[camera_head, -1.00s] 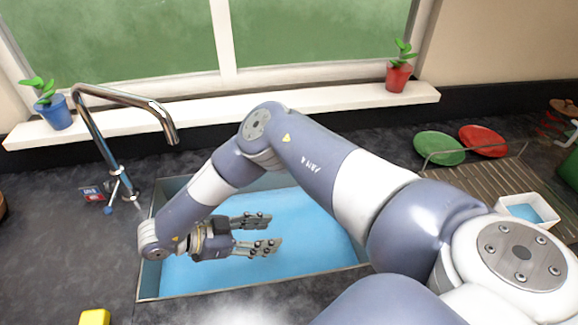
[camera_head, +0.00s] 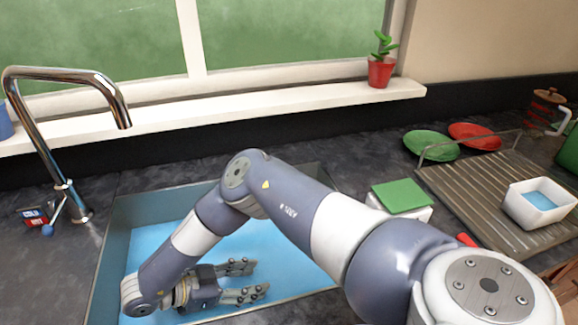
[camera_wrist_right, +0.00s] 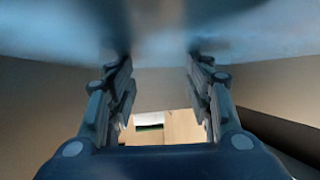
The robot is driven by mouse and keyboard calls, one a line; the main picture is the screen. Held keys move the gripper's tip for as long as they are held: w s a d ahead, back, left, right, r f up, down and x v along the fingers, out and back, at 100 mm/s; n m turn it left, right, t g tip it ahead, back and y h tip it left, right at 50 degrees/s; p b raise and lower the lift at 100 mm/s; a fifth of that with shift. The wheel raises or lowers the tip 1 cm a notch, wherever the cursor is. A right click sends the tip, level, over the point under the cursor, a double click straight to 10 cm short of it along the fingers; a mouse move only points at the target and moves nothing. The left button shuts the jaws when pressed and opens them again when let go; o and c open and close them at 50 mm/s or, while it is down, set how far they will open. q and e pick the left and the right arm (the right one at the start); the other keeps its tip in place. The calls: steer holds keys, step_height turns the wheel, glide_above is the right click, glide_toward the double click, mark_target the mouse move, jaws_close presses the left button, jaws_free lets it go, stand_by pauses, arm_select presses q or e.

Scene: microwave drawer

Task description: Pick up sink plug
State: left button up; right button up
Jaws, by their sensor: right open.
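I cannot make out a sink plug in either view. The sink (camera_head: 112,240) holds blue water (camera_head: 285,255), and my right arm covers part of it. My right gripper (camera_head: 257,279) is open and empty, low over the sink, with its fingers pointing right. Whether it touches the water I cannot tell. In the right wrist view, its two fingers (camera_wrist_right: 158,75) stand apart with nothing between them, and a blurred bluish surface spans the top. My left gripper is not in view.
A tall metal faucet (camera_head: 45,150) stands left of the sink. A green block (camera_head: 401,195) on a white item, a drying rack (camera_head: 465,205) with a white tub (camera_head: 540,215), and green and red plates are on the right. A window sill (camera_head: 250,90) runs behind.

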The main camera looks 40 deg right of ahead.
mark_target(288, 275)
steer(key=x, duration=0.4)
steer(key=shift+r, duration=0.1)
steer(key=d, duration=0.1)
steer(key=s+d+p, duration=0.1)
steer(key=s+d+f+p, duration=0.1)
steer(key=d, duration=0.1)
steer(key=shift+s+f, duration=0.1)
steer(key=shift+f, duration=0.05)
steer(key=shift+d+f, duration=0.25)
steer(key=shift+d, duration=0.1)
steer(key=shift+c, duration=0.4)
steer(key=c, duration=1)
